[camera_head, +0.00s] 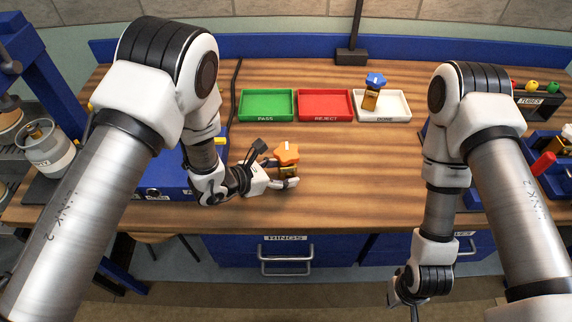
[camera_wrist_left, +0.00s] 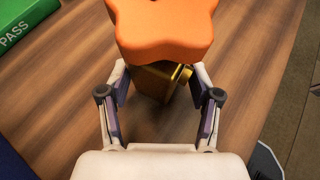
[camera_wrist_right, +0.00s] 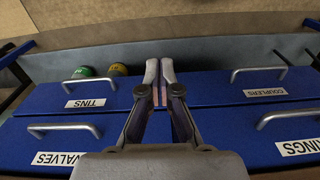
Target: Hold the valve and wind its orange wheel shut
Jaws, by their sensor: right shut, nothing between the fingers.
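The valve has an orange star-shaped wheel (camera_head: 286,153) on a brass body (camera_head: 287,171) and stands upright on the table's front middle. In the left wrist view the wheel (camera_wrist_left: 165,30) hides the upper part of the brass body (camera_wrist_left: 155,82). My left gripper (camera_head: 281,178) is low at the valve, its fingers on either side of the body. A narrow gap shows beside the left finger; contact on the other side is unclear. My right gripper (camera_wrist_right: 159,75) is shut and empty, below the table's front edge, before the drawers.
Green PASS (camera_head: 267,105), red REJECT (camera_head: 325,105) and white DONE (camera_head: 398,108) trays stand at the back. A blue-wheeled valve (camera_head: 373,90) stands in DONE. A gas canister (camera_head: 45,150) is far left, a TUBES rack (camera_head: 540,103) right. The table right of the orange-wheeled valve is clear.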

